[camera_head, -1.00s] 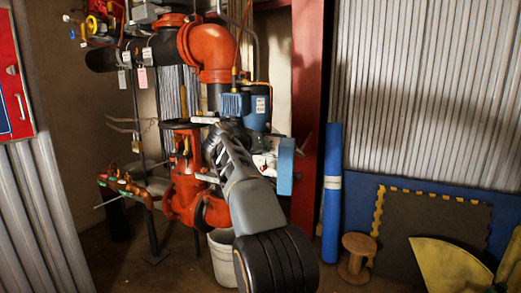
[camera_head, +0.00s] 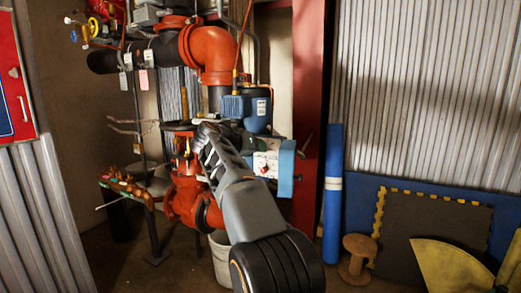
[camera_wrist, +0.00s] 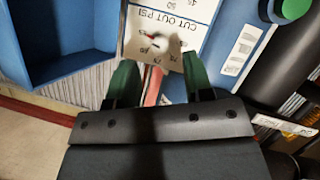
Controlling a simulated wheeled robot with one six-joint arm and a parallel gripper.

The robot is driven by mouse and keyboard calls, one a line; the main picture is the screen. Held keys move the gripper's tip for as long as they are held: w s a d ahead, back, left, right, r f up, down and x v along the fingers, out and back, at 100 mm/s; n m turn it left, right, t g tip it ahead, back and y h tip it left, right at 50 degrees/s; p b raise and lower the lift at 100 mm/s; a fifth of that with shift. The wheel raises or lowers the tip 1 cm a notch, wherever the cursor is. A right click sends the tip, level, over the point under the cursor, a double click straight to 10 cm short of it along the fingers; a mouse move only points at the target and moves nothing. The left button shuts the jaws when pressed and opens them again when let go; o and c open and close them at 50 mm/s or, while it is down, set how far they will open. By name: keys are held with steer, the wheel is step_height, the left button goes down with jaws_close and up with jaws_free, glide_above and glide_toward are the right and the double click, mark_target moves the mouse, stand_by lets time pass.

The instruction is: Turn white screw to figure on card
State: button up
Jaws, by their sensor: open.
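A white plate (camera_wrist: 172,28) printed "CUT OUT PSI" with figures shows upside down in the wrist view. A small round white screw (camera_wrist: 156,42) with a red mark sits among the figures. My gripper (camera_wrist: 160,60) has its two green fingers apart, one to each side below the screw, with nothing visible between them. Whether they touch the plate I cannot tell. In the head view the white plate (camera_head: 266,164) with a red spot is on a unit with a blue side, right of my arm. My fingertips are not clear there.
An open blue box (camera_wrist: 65,35) is beside the plate in the wrist view. A white tag (camera_wrist: 285,124) is at the right. Red pipes (camera_head: 210,52) and a blue motor-like housing (camera_head: 245,106) crowd the area. A white bucket (camera_head: 222,255) stands below.

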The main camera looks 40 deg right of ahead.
steer(key=p+v, duration=0.1)
steer(key=v, duration=0.8)
steer(key=shift+a+p, duration=0.15)
steer(key=shift+p, duration=0.2)
steer(key=shift+s, duration=0.1)
steer(key=shift+r, duration=0.1)
steer(key=s+a+r+n+y+p, duration=0.2)
steer(key=s+a+n+y+p, duration=0.2)
steer(key=s+p, duration=0.6)
steer(key=s+a+r+n+y+p, duration=0.2)
steer(key=s+a+n+y+p, duration=0.3)
steer(key=p, duration=2.1)
steer(key=s+a+y, duration=0.4)
steer(key=s+a, duration=0.1)
steer(key=s, duration=0.1)
steer(key=shift+s+a+n+y, duration=0.25)
steer(key=shift+a+n+y, duration=0.05)
steer(key=shift+a, duration=0.1)
steer(key=shift+c, duration=0.4)
